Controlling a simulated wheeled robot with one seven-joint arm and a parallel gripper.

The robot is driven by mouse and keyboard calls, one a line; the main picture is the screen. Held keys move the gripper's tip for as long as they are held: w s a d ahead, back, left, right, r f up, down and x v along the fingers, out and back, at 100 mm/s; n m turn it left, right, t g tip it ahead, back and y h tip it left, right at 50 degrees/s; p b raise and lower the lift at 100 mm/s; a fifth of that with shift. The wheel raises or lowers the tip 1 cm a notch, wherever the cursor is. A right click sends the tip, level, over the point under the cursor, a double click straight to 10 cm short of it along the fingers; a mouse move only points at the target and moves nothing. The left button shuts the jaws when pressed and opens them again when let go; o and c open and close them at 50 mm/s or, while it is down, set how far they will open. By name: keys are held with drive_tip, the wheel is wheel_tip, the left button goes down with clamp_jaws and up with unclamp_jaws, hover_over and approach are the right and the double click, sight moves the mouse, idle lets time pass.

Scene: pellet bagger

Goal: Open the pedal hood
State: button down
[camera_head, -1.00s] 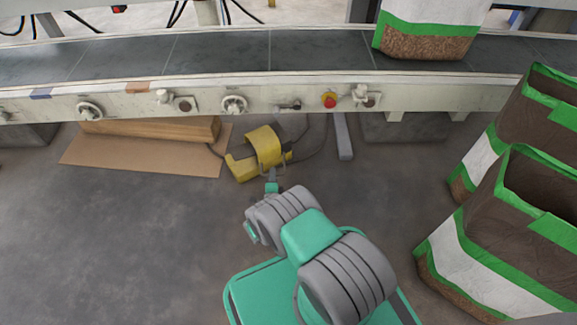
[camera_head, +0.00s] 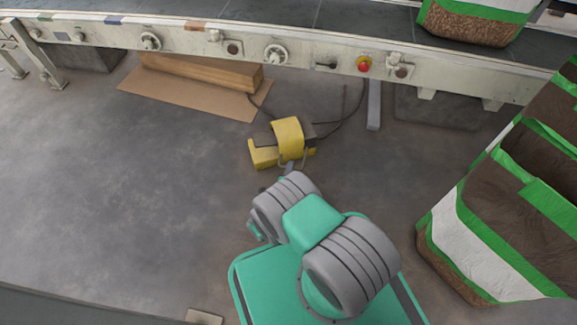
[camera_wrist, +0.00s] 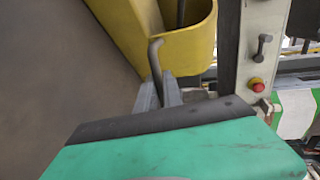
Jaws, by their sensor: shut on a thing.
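The yellow foot pedal (camera_head: 262,154) stands on the floor in front of the conveyor, with its rounded yellow hood (camera_head: 288,138) over it. The hood looks down over the pedal, though its exact angle is hard to tell. A bent grey handle (camera_wrist: 156,66) shows beside the yellow shell (camera_wrist: 190,45) in the wrist view. My gripper (camera_wrist: 166,92) is shut on this handle, at the near side of the pedal. In the head view my arm partly hides the gripper (camera_head: 289,166). The inside of the pedal is hidden.
The conveyor frame (camera_head: 200,42) runs across the back, with a red button (camera_head: 364,64). A cardboard sheet (camera_head: 180,103) with a wooden block (camera_head: 200,72) lies behind left. Dark cables run behind the pedal. Filled bags (camera_head: 480,240) stand close at right. The left floor is clear.

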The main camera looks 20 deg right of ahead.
drive_tip(key=shift+w+a, duration=0.2)
drive_tip(key=shift+a, duration=0.05)
drive_tip(key=c, duration=1.7)
unclamp_jaws()
drive_tip(key=shift+c, duration=0.2)
drive_tip(key=shift+o, duration=1.2)
drive_tip(key=shift+s+d, duration=0.15)
drive_tip(key=shift+d, duration=0.1)
drive_tip(key=shift+s, duration=0.1)
